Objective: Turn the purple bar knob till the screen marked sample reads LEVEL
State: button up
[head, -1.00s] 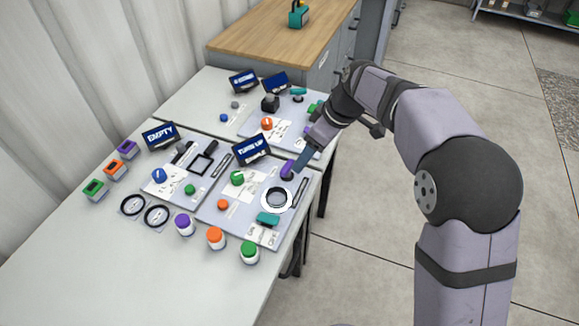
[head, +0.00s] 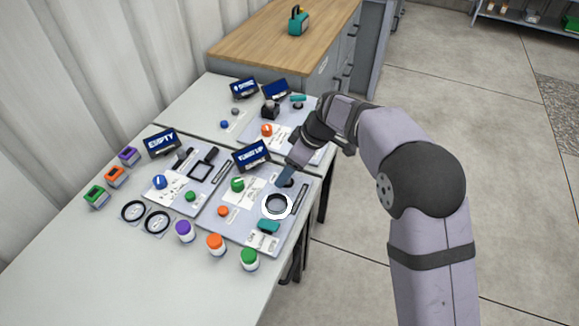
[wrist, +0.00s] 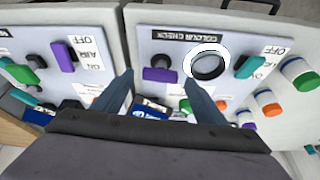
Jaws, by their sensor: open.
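The purple bar knob (wrist: 160,73) sits on a dark round base on the near panel, beside a white ring. It lies between and just ahead of my fingertips in the wrist view; I cannot tell how high the fingers are above it. My gripper (wrist: 159,79) is open and empty, with one finger either side. In the head view my gripper (head: 284,179) is over the knob and mostly hides it. The near panel's screen (head: 251,156) appears to read TURN UP; its mark is too small to read.
The same panel holds a green knob (head: 237,185), an orange button (head: 223,211), a white ring (head: 277,205) and a teal switch (head: 268,226). Another screen (head: 162,142) reads EMPTY. Several lidded jars, such as a purple-topped one (head: 184,231), stand along the front.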

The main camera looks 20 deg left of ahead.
jog(key=shift+a+f, duration=0.15)
jog(key=shift+f, duration=0.2)
jog(key=c, duration=1.1)
jog(key=shift+o, duration=0.2)
